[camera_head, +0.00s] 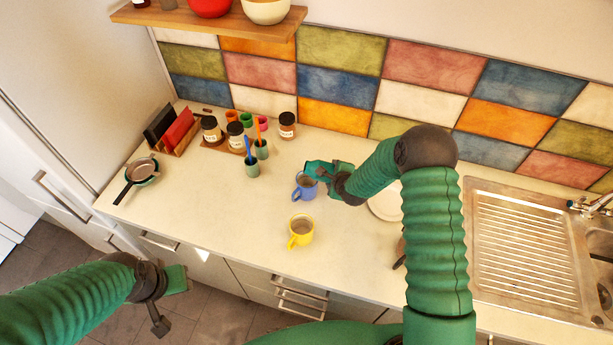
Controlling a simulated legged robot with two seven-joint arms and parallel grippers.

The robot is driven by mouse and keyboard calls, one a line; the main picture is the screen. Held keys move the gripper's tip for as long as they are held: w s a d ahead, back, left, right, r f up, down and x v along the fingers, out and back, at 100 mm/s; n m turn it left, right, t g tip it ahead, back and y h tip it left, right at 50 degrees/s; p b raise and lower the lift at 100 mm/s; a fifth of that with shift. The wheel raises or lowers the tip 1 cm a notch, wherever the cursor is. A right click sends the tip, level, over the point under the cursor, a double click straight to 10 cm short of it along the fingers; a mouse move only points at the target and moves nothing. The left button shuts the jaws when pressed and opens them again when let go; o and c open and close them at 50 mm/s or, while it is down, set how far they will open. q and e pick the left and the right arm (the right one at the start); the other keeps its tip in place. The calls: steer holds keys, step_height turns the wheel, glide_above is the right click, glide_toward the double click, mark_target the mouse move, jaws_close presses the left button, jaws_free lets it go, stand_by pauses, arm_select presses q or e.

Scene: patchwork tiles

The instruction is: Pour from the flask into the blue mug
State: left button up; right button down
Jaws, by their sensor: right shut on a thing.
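The blue mug (302,192) stands upright on the counter. My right gripper (325,172) reaches in from the right, just behind and above the mug. It is shut on a small teal thing (314,167), which I take to be the flask; it lies tilted over the mug's far rim. The teal blends with my gripper's green, so the flask's outline and mouth are unclear. Whether it touches the mug, or anything flows, I cannot tell. My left gripper (170,303) is open and empty at the lower left, in front of the counter and above the floor.
A yellow mug (300,231) stands nearer the front edge. A white plate (385,204) is partly behind my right arm. Jars (236,137) and cups with utensils (252,167) stand at the left back, a pan (141,170) at far left, the sink (525,250) at right.

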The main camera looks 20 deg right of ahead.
steer(key=shift+d+r+n+g+h+p, duration=0.1)
steer(key=shift+r+n+g+h+p, duration=0.3)
steer(key=shift+r, duration=0.4)
steer(key=shift+d+f, duration=0.15)
steer(key=shift+f, duration=0.05)
steer(key=shift+d+h, duration=0.15)
steer(key=shift+h, duration=0.15)
steer(key=shift+d+f+p, duration=0.15)
steer(key=shift+d+p, duration=0.05)
steer(key=shift+p, duration=0.1)
steer(key=shift+h, duration=0.3)
steer(key=shift+a, duration=0.25)
steer(key=shift+a+r+n+g+p, duration=0.2)
steer(key=shift+r+n+g+p, duration=0.05)
steer(key=shift+n+g+p, duration=0.05)
steer(key=shift+d, duration=0.3)
